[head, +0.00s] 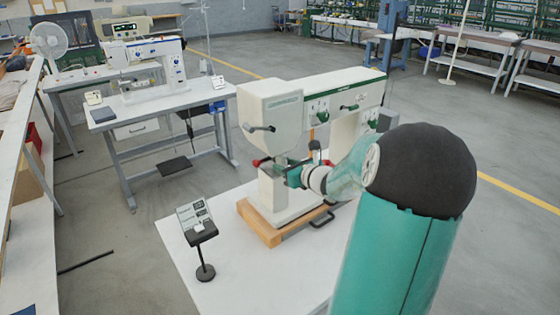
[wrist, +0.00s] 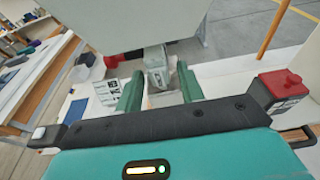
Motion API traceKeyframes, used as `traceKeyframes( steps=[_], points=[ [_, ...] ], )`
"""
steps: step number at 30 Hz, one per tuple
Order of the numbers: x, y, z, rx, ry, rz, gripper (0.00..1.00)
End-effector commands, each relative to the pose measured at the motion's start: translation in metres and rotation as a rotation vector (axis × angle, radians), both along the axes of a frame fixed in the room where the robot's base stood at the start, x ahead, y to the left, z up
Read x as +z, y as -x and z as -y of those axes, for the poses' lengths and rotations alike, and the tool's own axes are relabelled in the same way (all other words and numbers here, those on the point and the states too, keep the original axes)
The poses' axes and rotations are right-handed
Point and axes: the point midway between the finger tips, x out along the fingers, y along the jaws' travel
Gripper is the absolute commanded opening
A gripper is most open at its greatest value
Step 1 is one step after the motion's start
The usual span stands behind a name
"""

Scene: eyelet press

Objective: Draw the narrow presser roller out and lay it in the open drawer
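The cream eyelet press (head: 285,110) stands on a wooden base (head: 262,228) on a white table. My gripper (head: 292,176) is at the press, below its head. In the wrist view, my gripper's two green fingers (wrist: 159,90) are apart. A grey metal part (wrist: 156,70), perhaps the presser roller, hangs under the press head between and beyond the fingertips. I cannot tell whether they touch it. I cannot clearly make out the open drawer; a black handle (head: 322,219) sticks out at the right of the wooden base.
Red-capped parts flank the work area, one at left (wrist: 124,65) and one on a dark block at right (wrist: 280,84). The press head (wrist: 130,22) hangs close above the fingers. A small display stand (head: 197,222) stands on the table's left, with clear tabletop around it.

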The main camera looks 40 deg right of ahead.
Motion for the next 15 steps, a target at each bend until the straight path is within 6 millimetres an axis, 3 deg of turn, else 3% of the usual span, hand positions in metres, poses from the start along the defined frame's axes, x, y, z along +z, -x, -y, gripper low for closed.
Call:
traceKeyframes(
  steps=[4,9,15],
  points=[
    [0.0,-0.0003,-0.0004,0.001,0.0,0.0,0.34],
    [0.0,-0.0002,-0.0004,0.001,0.0,0.0,0.01],
    [0.0,0.0001,-0.0004,0.001,0.0,0.0,0.0]
  ],
)
